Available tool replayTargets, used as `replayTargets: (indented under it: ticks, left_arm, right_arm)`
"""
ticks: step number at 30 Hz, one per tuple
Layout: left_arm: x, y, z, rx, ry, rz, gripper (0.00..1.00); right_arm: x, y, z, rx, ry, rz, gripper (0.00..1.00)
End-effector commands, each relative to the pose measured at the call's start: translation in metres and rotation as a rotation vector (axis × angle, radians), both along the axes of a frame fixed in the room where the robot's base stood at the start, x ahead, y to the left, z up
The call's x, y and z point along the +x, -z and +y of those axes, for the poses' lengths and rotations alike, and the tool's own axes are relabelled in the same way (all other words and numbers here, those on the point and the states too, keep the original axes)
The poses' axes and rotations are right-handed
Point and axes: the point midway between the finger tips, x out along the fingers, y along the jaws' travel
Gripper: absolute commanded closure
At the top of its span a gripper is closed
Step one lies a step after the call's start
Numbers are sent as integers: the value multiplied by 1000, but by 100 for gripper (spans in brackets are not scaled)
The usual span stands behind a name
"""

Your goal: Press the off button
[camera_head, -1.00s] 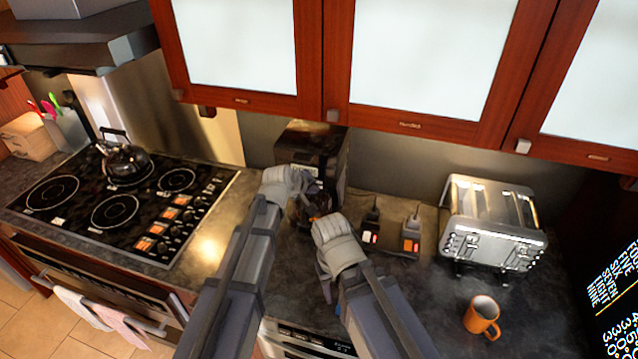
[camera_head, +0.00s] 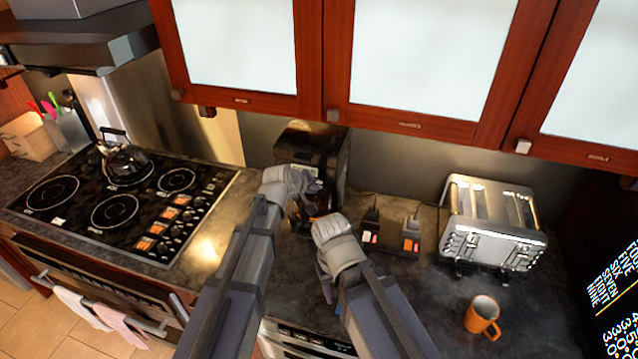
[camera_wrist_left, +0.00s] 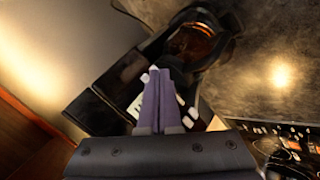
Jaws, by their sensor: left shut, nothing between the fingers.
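A black coffee machine (camera_head: 328,140) stands against the back wall under the cabinets. My left gripper (camera_wrist_left: 165,98) is shut and empty, with its fingertips over the machine's front panel. In the left wrist view, small white buttons (camera_wrist_left: 188,112) show on both sides of the fingers. Which one is the off button cannot be read, and the fingers hide part of the panel. I cannot tell whether the tips touch a button. A glass pot (camera_wrist_left: 196,42) is in the machine.
A stove (camera_head: 150,190) with a dark kettle (camera_head: 125,162) is at left. Two small dark devices with lit switches (camera_head: 390,238), a steel toaster (camera_head: 492,225) and an orange mug (camera_head: 482,317) are at right. Wooden cabinets (camera_head: 415,124) hang above. The counter around the mug is clear.

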Motion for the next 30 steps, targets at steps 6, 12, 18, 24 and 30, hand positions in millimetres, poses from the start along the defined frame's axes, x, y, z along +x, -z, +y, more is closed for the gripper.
replayTargets:
  ticks: [6,12,18,24,30]
  left_arm:
    - [7,0,-2,0,0,0,100]
    - [8,0,-3,0,0,0,100]
    - [8,0,-3,0,0,0,100]
    - [9,0,-3,0,0,0,100]
    - [12,0,-4,0,0,0,100]
  right_arm:
    - [0,0,0,0,0,0,50]
    - [0,0,0,0,0,0,50]
    - [0,0,0,0,0,0,50]
    - [0,0,0,0,0,0,50]
    - [0,0,0,0,0,0,50]
